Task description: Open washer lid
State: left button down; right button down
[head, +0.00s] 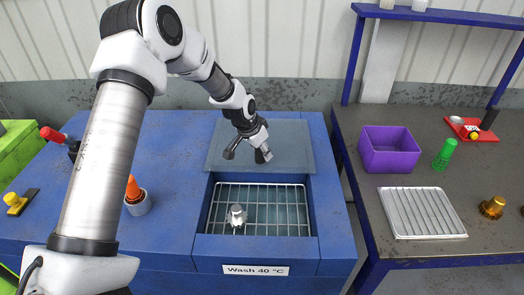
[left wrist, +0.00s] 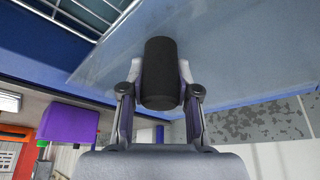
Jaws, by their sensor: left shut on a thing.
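The washer (head: 325,225) is a blue cabinet labelled "Wash 40 °C". Its grey-blue lid (head: 290,142) lies behind the opening, seemingly flat, leaving the opening uncovered. A wire basket (head: 285,208) with a shiny metal part (head: 237,215) shows inside. My left gripper (head: 247,155) is over the lid's left-middle part. In the left wrist view it is shut on a black cylindrical handle (left wrist: 161,75), with the translucent lid (left wrist: 230,65) behind. In the head view the handle is hidden by the gripper. My right gripper is not in view.
Left of the opening stand an orange-tipped tool in a grey cup (head: 137,206) and a red-handled item (head: 52,134). A corrugated wall stands behind.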

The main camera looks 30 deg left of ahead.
pick_arm(q)
jog(key=c, duration=0.8)
grip_release()
jog(key=shift+f, duration=0.1)
jog(key=v, duration=1.2)
jog(key=shift+w+d, duration=0.1)
jog(key=shift+f, duration=0.1)
